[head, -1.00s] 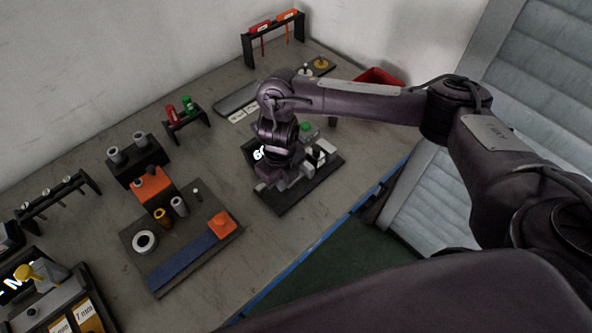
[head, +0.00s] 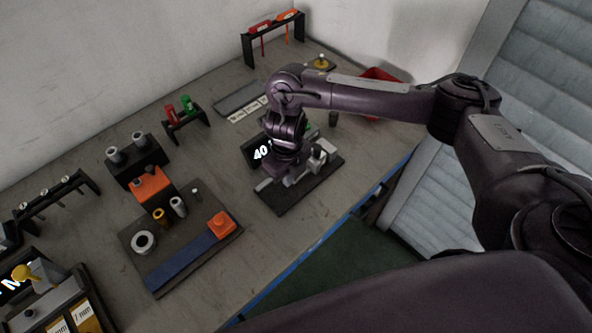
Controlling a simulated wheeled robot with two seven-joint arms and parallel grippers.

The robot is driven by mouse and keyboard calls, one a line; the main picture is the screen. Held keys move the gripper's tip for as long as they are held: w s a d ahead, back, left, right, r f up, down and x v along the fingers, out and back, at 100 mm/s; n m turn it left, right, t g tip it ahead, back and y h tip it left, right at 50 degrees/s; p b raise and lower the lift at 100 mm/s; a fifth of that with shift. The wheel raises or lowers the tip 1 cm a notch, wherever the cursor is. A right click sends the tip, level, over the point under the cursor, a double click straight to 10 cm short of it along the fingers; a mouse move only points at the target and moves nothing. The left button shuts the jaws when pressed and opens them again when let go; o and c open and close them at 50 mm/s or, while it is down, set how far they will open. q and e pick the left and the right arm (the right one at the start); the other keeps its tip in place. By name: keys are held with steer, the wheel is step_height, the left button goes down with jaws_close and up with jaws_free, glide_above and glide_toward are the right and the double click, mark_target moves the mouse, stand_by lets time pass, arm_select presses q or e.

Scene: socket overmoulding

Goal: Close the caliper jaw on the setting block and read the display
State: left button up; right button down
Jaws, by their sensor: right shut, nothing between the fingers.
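The caliper station stands on a dark base plate (head: 308,188) near the table's front edge. Its black display (head: 252,149) shows white figures reading 40, and anything further right is hidden behind my arm. Pale metal caliper parts (head: 320,157) show to the right of my wrist. I cannot tell the setting block apart from the jaws at this size. My right gripper (head: 287,178) is shut, pointing down at the caliper's sliding part; whether it touches is hidden. My left gripper is not in view.
Left of the station lies a mat (head: 190,262) with a white ring, small cylinders and an orange block. A black rack (head: 276,36) with red and orange tools stands at the back. A red bin (head: 378,76) is behind my forearm. Bare table separates mat and station.

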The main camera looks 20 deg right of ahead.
steer(key=shift+w+d+r, duration=0.1)
steer(key=shift+w+d, duration=0.2)
steer(key=shift+d, duration=0.45)
stand_by(0.5)
steer(key=shift+s+a, duration=0.25)
steer(key=shift+a, duration=0.2)
steer(key=shift+a+r+p, duration=0.1)
steer(key=shift+r+p, duration=0.1)
steer(key=shift+p, duration=0.1)
step_height(320, 180, up, 7)
steer(key=p, duration=0.7)
steer(key=shift+a+r, duration=0.15)
steer(key=shift+r, duration=0.05)
stand_by(0.4)
